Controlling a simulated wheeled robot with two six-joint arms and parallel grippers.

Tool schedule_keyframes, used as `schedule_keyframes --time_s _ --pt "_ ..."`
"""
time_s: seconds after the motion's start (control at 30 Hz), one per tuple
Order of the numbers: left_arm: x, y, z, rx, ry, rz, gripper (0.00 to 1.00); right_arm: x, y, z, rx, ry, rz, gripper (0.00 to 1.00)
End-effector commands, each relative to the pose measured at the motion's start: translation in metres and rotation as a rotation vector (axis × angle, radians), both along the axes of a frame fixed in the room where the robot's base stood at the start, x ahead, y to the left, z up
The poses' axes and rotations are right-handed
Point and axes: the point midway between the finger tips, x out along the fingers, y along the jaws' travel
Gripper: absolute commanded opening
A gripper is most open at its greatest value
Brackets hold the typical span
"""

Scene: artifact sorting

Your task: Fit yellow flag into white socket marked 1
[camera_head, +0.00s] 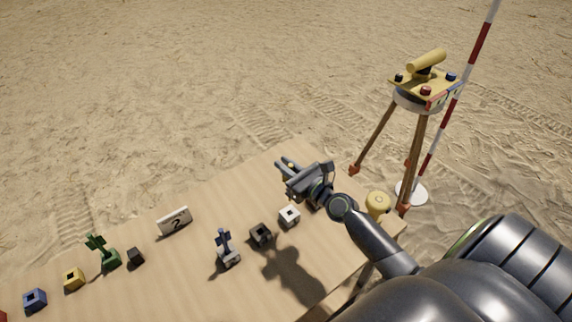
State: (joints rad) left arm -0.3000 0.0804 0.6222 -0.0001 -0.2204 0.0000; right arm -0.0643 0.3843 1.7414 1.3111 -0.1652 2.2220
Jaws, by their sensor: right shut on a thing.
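My right gripper (286,167) is over the far right part of the table, past the sockets and apart from them. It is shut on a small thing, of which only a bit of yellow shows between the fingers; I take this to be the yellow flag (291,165). A white socket (283,218) with a dark square hole stands empty on the table, below the gripper in the picture. Its marking cannot be read. My left gripper is not in view.
On the wooden table (190,285) are a dark socket (260,235), a "?" sign (174,221), a green flag (96,243) in a green socket, a black block (136,256), a yellow socket (74,284) and a blue socket (35,306). A tripod (414,150) stands beyond the right edge.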

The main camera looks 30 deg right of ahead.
Motion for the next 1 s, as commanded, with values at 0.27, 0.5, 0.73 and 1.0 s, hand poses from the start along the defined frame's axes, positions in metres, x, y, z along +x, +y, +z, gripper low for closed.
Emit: schedule_keyframes --time_s 0.27,0.5,0.73,1.0 --pt "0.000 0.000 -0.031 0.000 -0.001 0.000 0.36 0.000 0.000 -0.032 0.002 0.000 0.000 0.00" --pt "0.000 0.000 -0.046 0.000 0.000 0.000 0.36 0.000 0.000 -0.048 0.000 0.000 0.000 0.00" --pt "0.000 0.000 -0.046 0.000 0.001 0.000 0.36 0.000 0.000 -0.048 0.000 0.000 0.000 0.00" --pt "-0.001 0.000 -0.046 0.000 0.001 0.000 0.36 0.000 0.000 -0.048 0.001 0.000 0.000 0.00"
